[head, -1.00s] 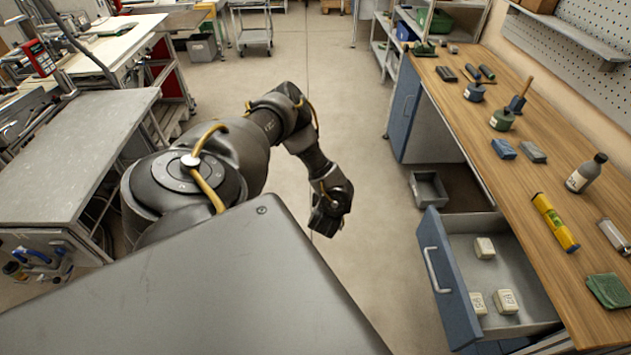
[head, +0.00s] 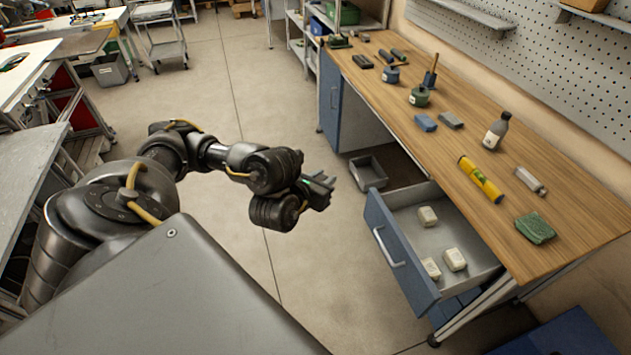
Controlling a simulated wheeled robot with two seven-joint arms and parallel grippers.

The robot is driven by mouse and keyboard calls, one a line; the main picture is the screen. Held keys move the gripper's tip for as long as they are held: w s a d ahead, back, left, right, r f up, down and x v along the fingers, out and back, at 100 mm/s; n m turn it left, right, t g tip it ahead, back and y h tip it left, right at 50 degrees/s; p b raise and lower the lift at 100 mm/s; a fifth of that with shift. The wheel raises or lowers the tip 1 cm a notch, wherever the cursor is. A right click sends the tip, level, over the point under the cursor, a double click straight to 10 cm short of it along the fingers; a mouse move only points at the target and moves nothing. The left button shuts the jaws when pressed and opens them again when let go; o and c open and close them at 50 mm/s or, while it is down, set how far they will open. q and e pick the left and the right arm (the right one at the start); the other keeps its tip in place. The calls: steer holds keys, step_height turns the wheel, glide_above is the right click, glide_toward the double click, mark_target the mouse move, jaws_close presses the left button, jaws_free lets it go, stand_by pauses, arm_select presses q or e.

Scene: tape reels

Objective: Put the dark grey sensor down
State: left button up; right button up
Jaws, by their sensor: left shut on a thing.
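My left gripper (head: 319,188) is over the open floor, left of the open drawer and apart from the bench. It is shut on a small dark thing at its fingertips, which I take for the dark grey sensor (head: 325,181). The sensor is dark against the dark fingers, so its outline is hard to make out. My right gripper is out of view.
The open drawer (head: 397,232) holds three cream blocks. A grey bin (head: 368,173) stands on the floor.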

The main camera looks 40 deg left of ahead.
arm_select(q)
steer(key=d+m+h, duration=0.2)
steer(key=d, duration=1)
step_height(320, 180, down, 14)
steer(key=b, duration=1.4)
steer(key=shift+d+r, duration=0.15)
steer(key=shift+r, duration=0.1)
